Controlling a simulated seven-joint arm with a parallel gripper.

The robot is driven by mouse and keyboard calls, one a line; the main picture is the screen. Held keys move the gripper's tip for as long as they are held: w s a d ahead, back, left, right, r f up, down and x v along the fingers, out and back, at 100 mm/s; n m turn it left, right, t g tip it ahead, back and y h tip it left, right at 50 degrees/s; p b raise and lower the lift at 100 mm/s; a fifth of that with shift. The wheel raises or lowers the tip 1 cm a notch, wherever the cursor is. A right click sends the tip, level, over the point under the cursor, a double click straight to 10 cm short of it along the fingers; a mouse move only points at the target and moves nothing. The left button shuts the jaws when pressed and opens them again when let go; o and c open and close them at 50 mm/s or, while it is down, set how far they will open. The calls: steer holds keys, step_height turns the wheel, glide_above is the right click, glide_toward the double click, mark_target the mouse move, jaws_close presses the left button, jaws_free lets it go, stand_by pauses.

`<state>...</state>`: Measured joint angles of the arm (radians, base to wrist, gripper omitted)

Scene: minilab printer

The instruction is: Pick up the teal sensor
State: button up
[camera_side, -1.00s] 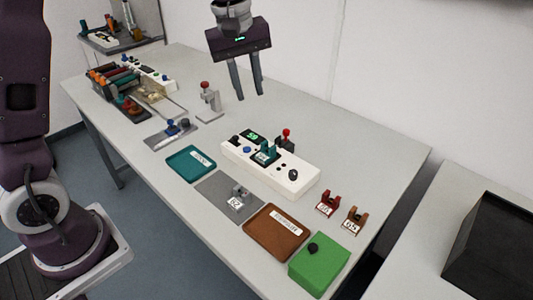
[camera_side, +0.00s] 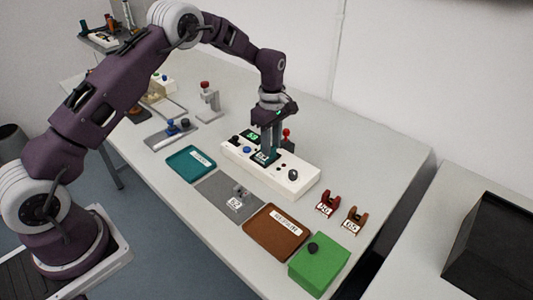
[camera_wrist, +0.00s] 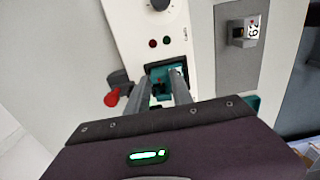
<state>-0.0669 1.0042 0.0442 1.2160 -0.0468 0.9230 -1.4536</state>
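The teal sensor (camera_side: 263,157) sits in a dark slot of the white console, its pale label facing the front in the side view. My gripper (camera_side: 270,148) points down right over it, with the fingers low at its upper part. In the wrist view the teal sensor (camera_wrist: 161,82) shows between and beyond the two fingertips of my gripper (camera_wrist: 160,80). The fingers hide part of it. A gap shows between the fingers, but whether they touch the sensor is unclear.
The white console (camera_side: 305,181) carries a black knob (camera_side: 293,175) and buttons. A red-knobbed lever (camera_side: 286,135) stands close behind my fingers. A teal tray (camera_side: 178,172), grey plate (camera_side: 213,184), brown tray (camera_side: 261,238) and green box (camera_side: 319,264) lie in front. Red (camera_side: 328,201) and brown (camera_side: 355,217) sensors stand right.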

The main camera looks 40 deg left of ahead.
jaws_close()
step_height(320, 180, up, 10)
stand_by(0.3)
